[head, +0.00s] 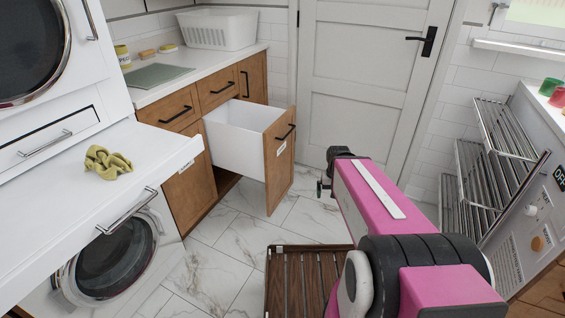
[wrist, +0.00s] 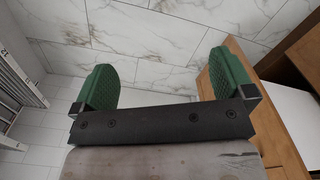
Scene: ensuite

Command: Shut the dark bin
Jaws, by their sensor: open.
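A pull-out bin with a wooden front (head: 279,160) and a white inner box (head: 240,127) stands open from the wooden cabinet row. Its front has a black bar handle and a small white label too small to read. No bin in view is dark in colour. My gripper (head: 324,186) is to the right of the bin front, apart from it and partly hidden by my arm. In the wrist view my gripper (wrist: 165,82) is open and empty, with green pads spread wide. A wooden panel (wrist: 250,100), seemingly the bin front, lies right of the right finger, with a white surface beyond.
A brown slatted wooden piece (head: 300,280) lies on the floor near my arm. Metal racks (head: 500,150) project at the right. A white pull-out shelf (head: 110,200) with a yellow cloth (head: 107,162) juts out at left. Marble-tiled floor (head: 225,245) before the cabinets is clear.

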